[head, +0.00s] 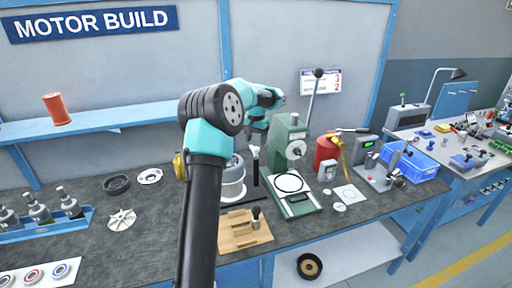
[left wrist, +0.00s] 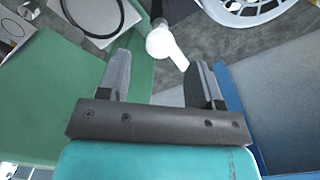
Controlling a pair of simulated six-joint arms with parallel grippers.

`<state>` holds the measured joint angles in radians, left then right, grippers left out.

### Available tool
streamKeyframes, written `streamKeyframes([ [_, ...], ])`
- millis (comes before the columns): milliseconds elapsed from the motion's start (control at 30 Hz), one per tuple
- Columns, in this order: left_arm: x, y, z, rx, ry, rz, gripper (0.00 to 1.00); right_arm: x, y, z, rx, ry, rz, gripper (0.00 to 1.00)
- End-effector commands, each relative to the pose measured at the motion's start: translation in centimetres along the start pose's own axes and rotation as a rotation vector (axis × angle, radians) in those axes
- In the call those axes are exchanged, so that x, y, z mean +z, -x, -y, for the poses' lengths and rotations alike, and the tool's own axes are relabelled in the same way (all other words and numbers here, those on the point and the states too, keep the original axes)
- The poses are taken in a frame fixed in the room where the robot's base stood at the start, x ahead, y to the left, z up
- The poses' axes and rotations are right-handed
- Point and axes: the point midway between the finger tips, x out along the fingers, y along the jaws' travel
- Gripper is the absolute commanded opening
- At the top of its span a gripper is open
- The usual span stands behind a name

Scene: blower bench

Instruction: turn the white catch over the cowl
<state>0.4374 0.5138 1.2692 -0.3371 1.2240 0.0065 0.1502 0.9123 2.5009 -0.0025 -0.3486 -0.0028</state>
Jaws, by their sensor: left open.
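The white catch (left wrist: 168,46) shows in the left wrist view as a rounded white hub with a short lever pointing down to the right. My left gripper (left wrist: 162,64) is open, with its fingers to either side of the catch's lever; I see no finger closed on it. In the head view my left gripper (head: 255,148) hangs beside the green press, and the catch is not clear there. The cowl, a pale round housing (head: 232,190), stands just left of the gripper, partly behind my arm. A white slotted rim (left wrist: 236,14), probably the cowl's, is at the wrist view's top right.
The green press (head: 293,140) with its tall lever stands close on the right. A wooden block (head: 237,236) lies in front. A red canister (head: 325,150) and a blue bin (head: 418,170) are farther right. A white impeller (head: 121,220) lies left on the dark bench.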

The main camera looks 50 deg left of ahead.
Motion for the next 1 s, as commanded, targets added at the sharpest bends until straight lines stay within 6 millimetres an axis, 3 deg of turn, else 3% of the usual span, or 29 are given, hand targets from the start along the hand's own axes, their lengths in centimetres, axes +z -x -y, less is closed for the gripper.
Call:
streamKeyframes([
  [233, 0.0, -3.2, 0.0, 0.0, 0.0, 0.002, 0.59, 0.0, 0.0, 0.0, 0.0, 0.0, 0.0, 0.43],
  [633, 0.0, -3.8, 0.0, 0.0, 0.0, 0.0, 0.58, 0.0, 0.0, 0.0, 0.0, 0.0, 0.0, 0.43],
  [1000, 0.0, -3.8, 0.0, 0.0, 0.0, 0.0, 0.23, 0.0, 0.0, 0.0, 0.0, 0.0, 0.0, 0.43],
])
